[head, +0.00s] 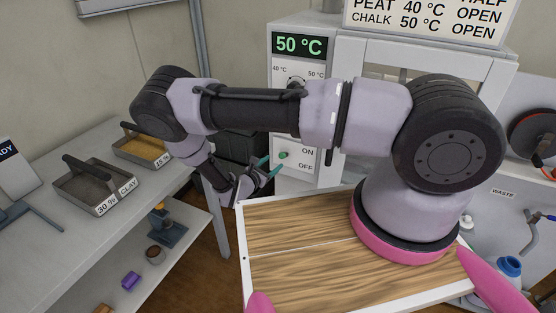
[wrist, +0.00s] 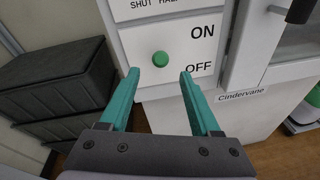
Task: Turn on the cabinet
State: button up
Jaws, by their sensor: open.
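The cabinet (head: 350,92) is white and stands ahead, with a green display reading 50 °C. Its green switch knob (head: 283,155) sits on a panel marked ON above and OFF below. In the wrist view the knob (wrist: 160,59) is about midway in height between the two words, to their left. My gripper (head: 270,168) is in front of the panel, its teal fingers apart and empty. In the wrist view the fingertips of my gripper (wrist: 158,74) point at the panel just below the knob, one to either side. I cannot tell whether they touch the panel.
Dark stacked boxes (wrist: 62,88) stand left of the cabinet. A side table (head: 70,240) at left holds a clay tray (head: 92,185) and a second tray (head: 142,148). A dial (head: 296,82) sits above the switch panel. A dark handle (wrist: 299,11) juts out at the upper right.

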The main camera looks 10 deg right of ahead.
jog(key=v, duration=0.2)
jog(key=shift+s+a, duration=0.2)
jog(key=s+d+r+m+g+y, duration=0.2)
jog(key=d+r+m+g, duration=0.3)
jog(key=r, duration=0.6)
jog(key=s+d+r+m+g+y, duration=0.1)
jog(key=s+d+r+m+g, duration=0.15)
jog(key=r+m, duration=0.75)
jog(key=s+d+r+m+g+y, duration=0.15)
jog(key=r+m+g, duration=0.25)
jog(key=r, duration=0.9)
jog(key=s+d+r+m+t+y, duration=0.2)
jog(key=s+r+m+t+y, duration=0.1)
jog(key=s+r, duration=0.5)
jog(key=s+d+r+m+t+y, duration=0.1)
jog(key=s+r+m+t+y, duration=0.3)
jog(key=r, duration=1)
jog(key=s+m+y, duration=0.1)
jog(key=s+m, duration=0.2)
jog(key=s, duration=0.1)
jog(key=shift+s+d, duration=0.25)
jog(key=shift+d, duration=0.1)
